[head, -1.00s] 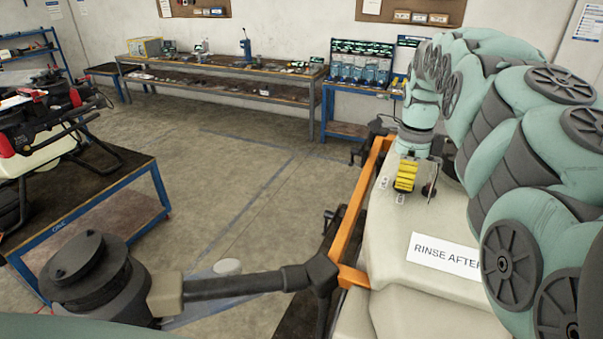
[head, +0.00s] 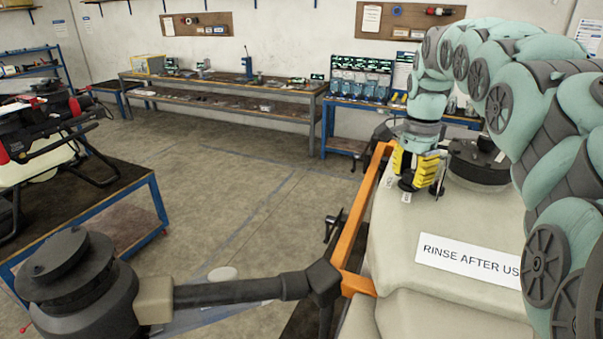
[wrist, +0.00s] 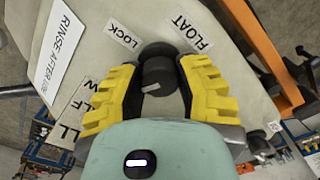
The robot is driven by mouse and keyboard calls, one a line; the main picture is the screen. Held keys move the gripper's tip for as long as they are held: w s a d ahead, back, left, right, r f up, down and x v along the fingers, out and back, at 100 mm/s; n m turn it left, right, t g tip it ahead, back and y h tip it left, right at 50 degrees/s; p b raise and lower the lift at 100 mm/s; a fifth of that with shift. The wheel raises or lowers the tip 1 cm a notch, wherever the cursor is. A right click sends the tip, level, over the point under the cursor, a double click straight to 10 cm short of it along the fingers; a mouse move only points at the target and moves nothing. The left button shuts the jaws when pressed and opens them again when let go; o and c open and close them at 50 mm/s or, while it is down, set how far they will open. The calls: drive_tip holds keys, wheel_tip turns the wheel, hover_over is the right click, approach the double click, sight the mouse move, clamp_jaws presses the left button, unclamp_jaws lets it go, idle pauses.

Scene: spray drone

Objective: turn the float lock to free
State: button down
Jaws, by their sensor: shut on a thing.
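The float lock is a dark round knob (wrist: 158,72) on the cream tank (head: 400,225). A small pale mark shows on its near edge in the wrist view. A "FLOAT" label (wrist: 192,31) lies to its upper right and a "LOCK" label (wrist: 123,35) to its upper left. My gripper (wrist: 160,82) has its yellow ribbed fingers on either side of the knob and is shut on it. In the head view my gripper (head: 415,178) reaches down to the tank top, with the knob mostly hidden.
A black cap (head: 480,160) stands just right of my gripper. An orange frame bar (head: 362,220) runs along the tank's left edge, with a dark rotor arm (head: 235,291) stretching left. A "RINSE AFTER USE" label (head: 470,262) lies nearer.

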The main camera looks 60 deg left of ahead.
drive_tip(key=shift+s+n, duration=0.1)
drive_tip(key=shift+n, duration=0.6)
drive_tip(key=c, duration=0.6)
unclamp_jaws()
